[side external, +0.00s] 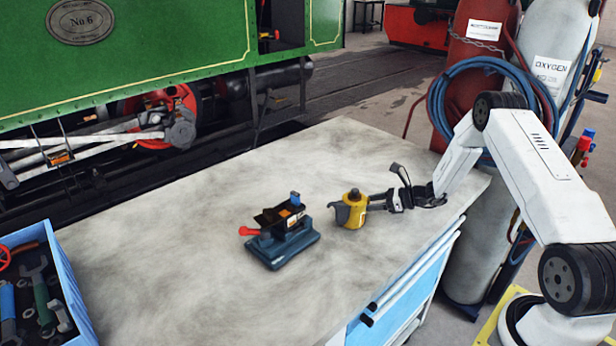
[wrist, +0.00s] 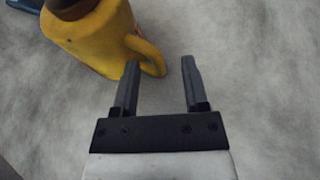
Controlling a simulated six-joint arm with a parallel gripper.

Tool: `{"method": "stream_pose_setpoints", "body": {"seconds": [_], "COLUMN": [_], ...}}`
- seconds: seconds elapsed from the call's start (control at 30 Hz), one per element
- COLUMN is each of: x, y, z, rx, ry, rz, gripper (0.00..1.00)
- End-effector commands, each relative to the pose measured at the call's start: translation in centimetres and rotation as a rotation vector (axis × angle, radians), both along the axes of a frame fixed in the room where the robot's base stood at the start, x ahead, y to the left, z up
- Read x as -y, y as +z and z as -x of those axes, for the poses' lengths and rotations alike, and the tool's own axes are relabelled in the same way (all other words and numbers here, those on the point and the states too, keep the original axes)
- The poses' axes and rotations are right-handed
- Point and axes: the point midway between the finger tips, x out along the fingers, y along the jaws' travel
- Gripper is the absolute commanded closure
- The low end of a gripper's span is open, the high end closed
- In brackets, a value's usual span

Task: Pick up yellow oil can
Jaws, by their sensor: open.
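The yellow oil can (side external: 355,212) stands upright on the grey worktop (side external: 190,240), right of the middle in the side view. In the wrist view the yellow oil can (wrist: 95,40) fills the upper left, with its handle pointing toward my fingers. In the side view my gripper (side external: 375,202) is low over the worktop, just right of the can. The can's top and far side are cut off in the wrist view.
A blue vice (side external: 283,250) with a red handle stands left of the can. A blue tool crate (side external: 72,290) is at the left edge. Gas cylinders with a hose (side external: 470,75) stand behind the bench at right. The worktop between the vice and crate is clear.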

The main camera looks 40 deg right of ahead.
Motion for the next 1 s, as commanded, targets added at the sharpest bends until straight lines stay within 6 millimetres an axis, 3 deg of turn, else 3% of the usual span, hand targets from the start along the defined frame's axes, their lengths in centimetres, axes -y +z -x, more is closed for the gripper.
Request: {"method": "stream_pose_setpoints", "body": {"seconds": [0.43, 0.47, 0.63, 1.0], "x": [0.01, 0.01, 0.01, 0.02], "y": [-0.01, -0.01, -0.01, 0.05], "z": [0.01, 0.01, 0.02, 0.00], "rx": [0.000, 0.000, 0.000, 0.001], "ry": [0.000, 0.000, 0.000, 0.000], "rz": [0.000, 0.000, 0.000, 0.000], "gripper": [0.43, 0.46, 1.00, 1.00]}}
